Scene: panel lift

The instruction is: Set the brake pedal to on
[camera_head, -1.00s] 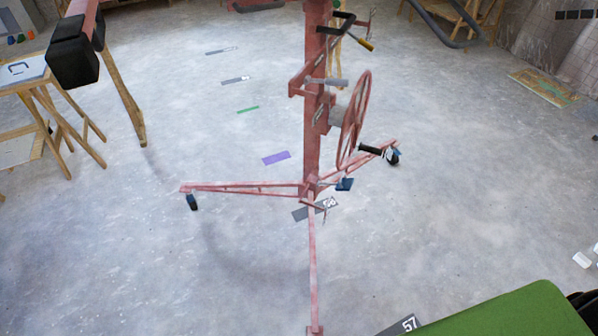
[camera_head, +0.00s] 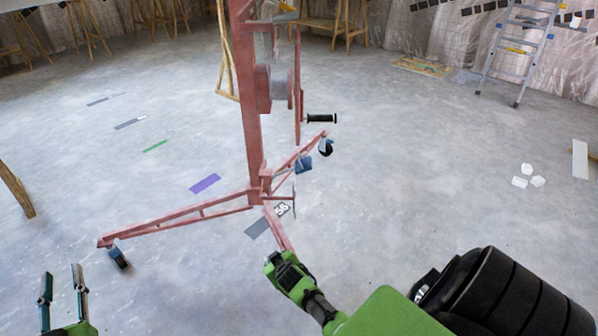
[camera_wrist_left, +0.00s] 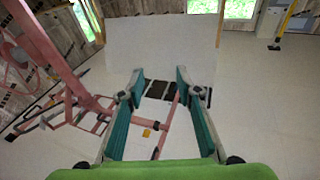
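The red panel lift (camera_head: 248,110) stands upright on the concrete floor left of centre in the head view, its top cut off. Low at its base are a blue block (camera_head: 303,164) and a thin red bar (camera_head: 293,198); I cannot tell which is the brake pedal or how it is set. My left gripper (camera_head: 61,270) is open and empty at the lower left, apart from the lift. Its open fingers also show in the left wrist view (camera_wrist_left: 157,78), with red lift parts beyond. My right gripper (camera_head: 280,264) is near the front leg in the picture; its fingers are not clear.
The lift's legs spread over the floor, with a caster (camera_head: 119,258) at the left leg's end. A crank handle (camera_head: 321,118) juts right. A stepladder (camera_head: 520,50) stands at the back right. White blocks (camera_head: 527,176) lie right; the floor between is clear.

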